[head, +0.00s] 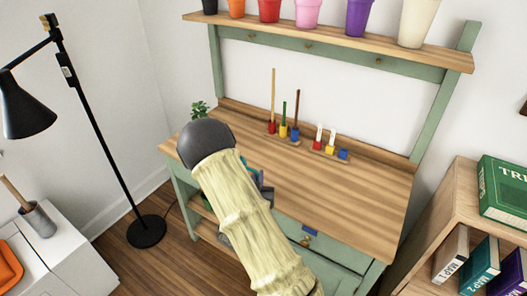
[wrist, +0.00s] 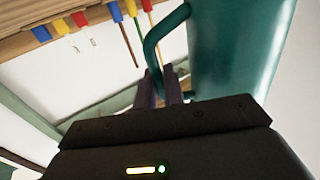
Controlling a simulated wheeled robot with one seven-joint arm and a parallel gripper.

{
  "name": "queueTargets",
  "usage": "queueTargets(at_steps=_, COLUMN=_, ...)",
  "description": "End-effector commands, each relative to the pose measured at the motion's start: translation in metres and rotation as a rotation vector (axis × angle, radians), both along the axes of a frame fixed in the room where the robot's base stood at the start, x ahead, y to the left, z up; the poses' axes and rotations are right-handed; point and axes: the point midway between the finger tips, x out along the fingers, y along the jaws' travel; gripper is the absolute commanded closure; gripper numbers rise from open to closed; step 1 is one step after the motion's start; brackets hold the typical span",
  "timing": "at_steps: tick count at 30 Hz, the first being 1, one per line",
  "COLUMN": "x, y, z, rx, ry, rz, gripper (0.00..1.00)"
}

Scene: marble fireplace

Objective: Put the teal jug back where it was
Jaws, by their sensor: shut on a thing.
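The teal jug (wrist: 238,45) fills the right of the wrist view, its handle (wrist: 152,48) reaching down to the fingers. My gripper (wrist: 163,88) is shut on that handle, with the jug's body just beside the fingers. In the head view my gripper (head: 265,194) is mostly hidden behind my own pale arm, over the front left of the workbench top. Only small bits of the jug (head: 245,163) show there. I cannot tell from these views whether its base touches the wood.
The workbench top (head: 345,205) is clear at centre and right. Small coloured holders (head: 295,133) with sticks stand along its back. Several pots, including a purple one (head: 357,17), line the shelf above. A black lamp (head: 85,110) stands left, a bookcase (head: 458,195) right.

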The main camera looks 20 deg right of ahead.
Motion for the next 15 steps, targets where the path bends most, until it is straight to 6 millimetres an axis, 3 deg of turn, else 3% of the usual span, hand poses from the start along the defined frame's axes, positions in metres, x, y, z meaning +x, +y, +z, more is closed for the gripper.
queueTargets(at_steps=1, x=-0.013, y=0.013, z=-0.018, rx=-0.001, ry=0.012, rz=-0.001, gripper=1.00)
queueTargets(at_steps=3, x=-0.028, y=0.026, z=-0.033, rx=-0.002, ry=0.009, rz=-0.008, gripper=1.00)
queueTargets(at_steps=15, x=-0.077, y=0.068, z=-0.086, rx=0.000, ry=0.002, rz=-0.038, gripper=1.00)
